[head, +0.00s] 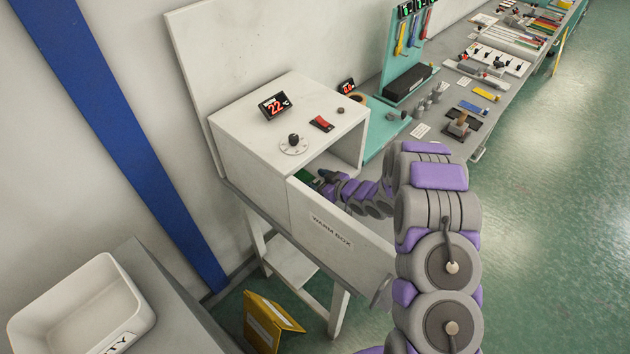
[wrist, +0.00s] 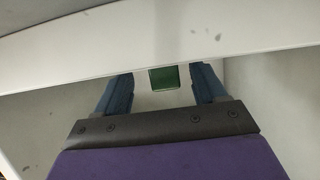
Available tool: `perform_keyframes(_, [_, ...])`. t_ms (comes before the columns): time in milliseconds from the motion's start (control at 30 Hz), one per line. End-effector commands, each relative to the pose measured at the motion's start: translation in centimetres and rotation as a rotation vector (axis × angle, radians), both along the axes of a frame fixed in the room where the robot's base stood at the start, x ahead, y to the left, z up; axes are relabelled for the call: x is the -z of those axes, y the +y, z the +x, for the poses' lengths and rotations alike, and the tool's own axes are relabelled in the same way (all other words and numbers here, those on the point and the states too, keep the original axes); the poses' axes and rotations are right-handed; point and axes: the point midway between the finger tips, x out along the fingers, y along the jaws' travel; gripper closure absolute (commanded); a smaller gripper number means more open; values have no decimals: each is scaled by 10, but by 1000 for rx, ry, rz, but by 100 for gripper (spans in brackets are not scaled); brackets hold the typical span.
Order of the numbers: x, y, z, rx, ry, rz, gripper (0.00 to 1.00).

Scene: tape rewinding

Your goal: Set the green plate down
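The green plate (wrist: 165,77) shows in the wrist view as a small green block between my two blue fingers, with a gap on each side. Its far part is hidden behind a white edge. In the head view, a dark green patch, likely the plate (head: 304,180), shows inside the warm box (head: 328,230), just left of my gripper (head: 324,178). My gripper reaches into the box from the right. In the wrist view, my gripper (wrist: 163,82) has its fingers spread apart, and their tips are partly hidden. Whether the plate rests on the box floor is unclear.
The white box's front panel (head: 345,250) and top (head: 290,115) stand close around my gripper. A white bin (head: 80,300) is at lower left, and a yellow folded sign (head: 270,318) stands on the floor. A long tool bench (head: 490,90) runs to the upper right.

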Motion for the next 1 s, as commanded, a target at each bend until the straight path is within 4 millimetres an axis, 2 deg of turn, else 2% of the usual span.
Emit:
perform_keyframes(33, [11, -1, -6, -2, 21, -14, 18])
perform_keyframes(133, [12, 1, -7, -4, 25, -16, 18])
perform_keyframes(400, [15, 3, -10, -12, 30, -20, 18])
perform_keyframes(567, [7, 4, -11, -14, 30, -21, 18])
perform_keyframes(1000, [-37, -66, -57, -2, 15, -11, 18])
